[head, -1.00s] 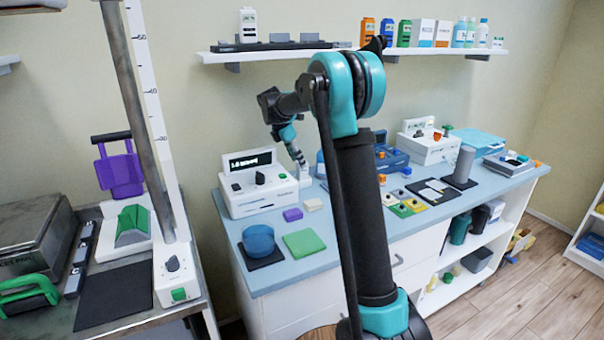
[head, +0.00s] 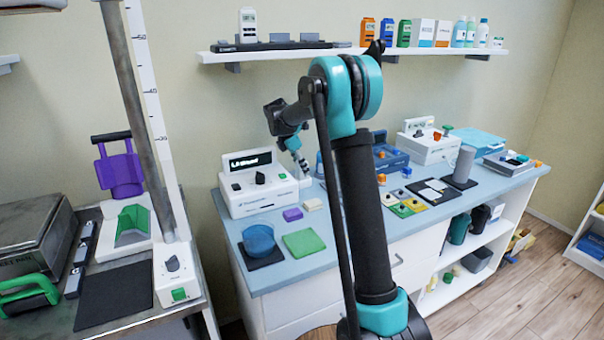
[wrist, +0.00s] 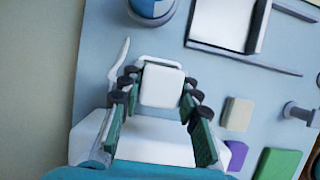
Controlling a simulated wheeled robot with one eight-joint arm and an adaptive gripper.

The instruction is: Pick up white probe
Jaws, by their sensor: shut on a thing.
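The white probe shows in the wrist view as a pale rounded block (wrist: 162,86) between the fingers. My gripper (wrist: 160,98) is shut on it, with dark, jointed fingers on its left and right sides. In the head view my gripper (head: 301,163) is small and low beside the right side of the white console (head: 256,189). The probe is hard to make out there, and I cannot tell whether it still touches its rest.
A purple block (head: 292,214), a cream block (head: 313,204), a green pad (head: 303,243) and a blue round container (head: 259,239) sit in front on the blue worktop. A blue device (head: 391,158) stands to the right. The wall shelf (head: 350,54) is above.

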